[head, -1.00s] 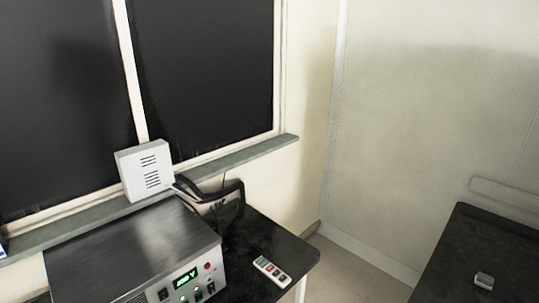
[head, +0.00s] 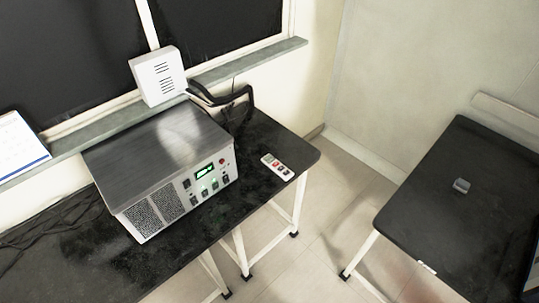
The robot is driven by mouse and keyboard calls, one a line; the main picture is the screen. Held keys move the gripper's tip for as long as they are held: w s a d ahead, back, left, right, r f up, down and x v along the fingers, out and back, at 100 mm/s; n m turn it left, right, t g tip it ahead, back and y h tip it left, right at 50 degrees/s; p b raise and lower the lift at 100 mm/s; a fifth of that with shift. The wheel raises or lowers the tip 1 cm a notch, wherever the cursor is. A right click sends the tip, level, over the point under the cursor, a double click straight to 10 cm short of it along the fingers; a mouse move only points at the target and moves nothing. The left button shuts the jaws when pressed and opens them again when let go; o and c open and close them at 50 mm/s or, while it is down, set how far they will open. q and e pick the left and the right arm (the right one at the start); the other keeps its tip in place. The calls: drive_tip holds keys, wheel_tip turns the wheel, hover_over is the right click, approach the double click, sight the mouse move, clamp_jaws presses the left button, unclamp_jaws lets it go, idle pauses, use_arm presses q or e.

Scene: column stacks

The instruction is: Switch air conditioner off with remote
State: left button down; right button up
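A white remote (head: 277,167) with red and dark buttons lies flat near the right end of the black table, to the right of the metal box. No unit that I can surely call the air conditioner is in view. A white slotted box (head: 158,76) stands by the window sill; I cannot tell what it is. Neither of my grippers shows in the head view.
A metal device (head: 165,165) with a lit green display sits on the black table (head: 225,225). A black curved-handled object (head: 235,105) stands behind it. A second black table (head: 465,220) at the right carries a small grey object (head: 461,186). Tiled floor (head: 325,205) lies between the tables.

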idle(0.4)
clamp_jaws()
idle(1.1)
